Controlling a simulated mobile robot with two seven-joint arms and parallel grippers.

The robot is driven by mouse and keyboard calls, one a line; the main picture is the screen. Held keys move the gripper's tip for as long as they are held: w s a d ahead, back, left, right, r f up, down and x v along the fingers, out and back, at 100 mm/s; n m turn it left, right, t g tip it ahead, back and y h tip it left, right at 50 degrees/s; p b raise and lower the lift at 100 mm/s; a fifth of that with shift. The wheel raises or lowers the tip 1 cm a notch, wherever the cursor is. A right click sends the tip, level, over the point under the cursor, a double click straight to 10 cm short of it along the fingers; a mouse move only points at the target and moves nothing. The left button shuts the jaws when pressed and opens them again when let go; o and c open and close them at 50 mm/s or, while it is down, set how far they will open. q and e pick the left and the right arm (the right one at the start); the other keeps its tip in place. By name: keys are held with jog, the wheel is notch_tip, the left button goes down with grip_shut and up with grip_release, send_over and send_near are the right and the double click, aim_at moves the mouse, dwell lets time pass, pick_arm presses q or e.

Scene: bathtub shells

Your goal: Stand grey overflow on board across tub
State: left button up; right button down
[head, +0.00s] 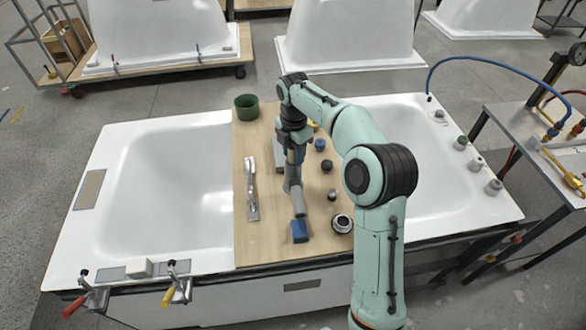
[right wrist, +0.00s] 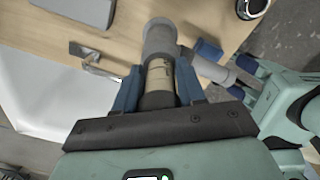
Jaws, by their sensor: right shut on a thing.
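The grey overflow (head: 293,192) is a grey pipe with a wider end. In the right wrist view the overflow (right wrist: 158,42) has a tan band and sits between two blue fingers. My right gripper (head: 293,160) is shut on it over the wooden board (head: 247,135), which lies across the white tub (head: 160,165). A grey side length (right wrist: 205,68) reaches off beside it towards a blue piece (head: 299,231); I cannot tell whether they are joined. The pipe looks tilted, and I cannot tell whether it touches the board. My left gripper is out of view.
A silver fitting (head: 252,190) lies left of the overflow. A green pot (head: 246,107) stands at the board's far end. A dark ring with a white rim (head: 341,223) and several small dark caps are on the right. Clamps (head: 177,285) sit on the tub's front rim.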

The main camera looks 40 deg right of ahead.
aim_at(293, 166)
jog(key=shift+w+f, duration=0.1)
jog(key=shift+f, duration=0.6)
notch_tip(293, 166, down, 5)
jog(key=shift+f+b, duration=0.1)
jog(key=shift+b, duration=0.35)
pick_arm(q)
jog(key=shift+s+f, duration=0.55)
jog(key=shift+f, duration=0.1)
pick_arm(e)
jog(key=shift+w, duration=0.1)
jog(key=c, duration=0.7)
grip_release()
jog(key=shift+o, duration=0.2)
notch_tip(293, 166, up, 12)
jog(key=shift+w+p, duration=0.1)
jog(key=shift+p, duration=1.05)
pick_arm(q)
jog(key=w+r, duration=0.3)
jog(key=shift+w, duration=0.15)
